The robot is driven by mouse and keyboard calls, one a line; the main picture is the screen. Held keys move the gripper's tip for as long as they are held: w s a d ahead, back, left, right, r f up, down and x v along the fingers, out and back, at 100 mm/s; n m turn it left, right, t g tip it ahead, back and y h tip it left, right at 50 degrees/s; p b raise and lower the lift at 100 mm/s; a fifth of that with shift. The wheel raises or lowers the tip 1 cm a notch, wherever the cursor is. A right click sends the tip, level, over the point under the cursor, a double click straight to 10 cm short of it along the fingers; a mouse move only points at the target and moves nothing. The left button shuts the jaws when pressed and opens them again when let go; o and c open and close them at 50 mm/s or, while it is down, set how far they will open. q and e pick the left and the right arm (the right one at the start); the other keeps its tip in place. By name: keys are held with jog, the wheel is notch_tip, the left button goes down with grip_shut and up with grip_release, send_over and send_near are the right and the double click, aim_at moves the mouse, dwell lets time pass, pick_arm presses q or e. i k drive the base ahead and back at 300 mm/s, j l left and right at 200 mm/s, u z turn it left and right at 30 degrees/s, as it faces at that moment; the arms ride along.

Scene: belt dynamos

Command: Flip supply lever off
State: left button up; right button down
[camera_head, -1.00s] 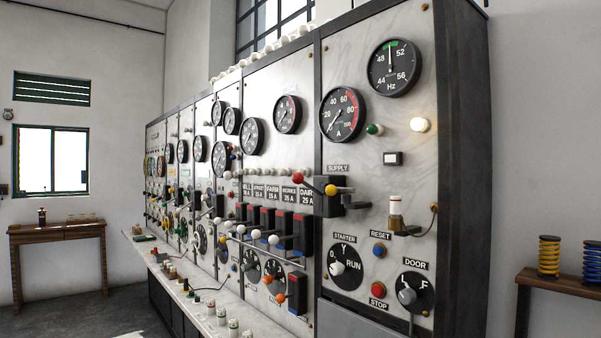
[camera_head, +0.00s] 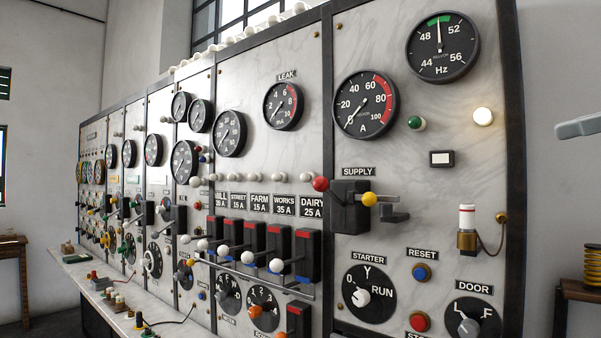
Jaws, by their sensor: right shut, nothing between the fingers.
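The supply switch (camera_head: 348,212) is a dark box on the marble panel, under the SUPPLY label (camera_head: 358,171). A red ball knob (camera_head: 320,184) stands out at its upper left on a thin rod. A yellow ball knob (camera_head: 369,199) sits at its right, beside a dark bracket (camera_head: 395,212). I cannot tell from this angle which position the lever is in. My right gripper (camera_head: 562,130) enters from the right edge, shut and empty. It is well right of the switch and apart from the panel. My left gripper is out of view.
Below the supply switch are the starter dial (camera_head: 369,293), the blue reset button (camera_head: 422,273) and the door dial (camera_head: 473,319). A row of white-knobbed feeder switches (camera_head: 253,245) is to the left. A brass-based plug (camera_head: 467,230) with a cable juts out at right.

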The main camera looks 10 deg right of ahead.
aim_at(321, 184)
jog(key=i+j, duration=0.7)
jog(key=j, duration=0.15)
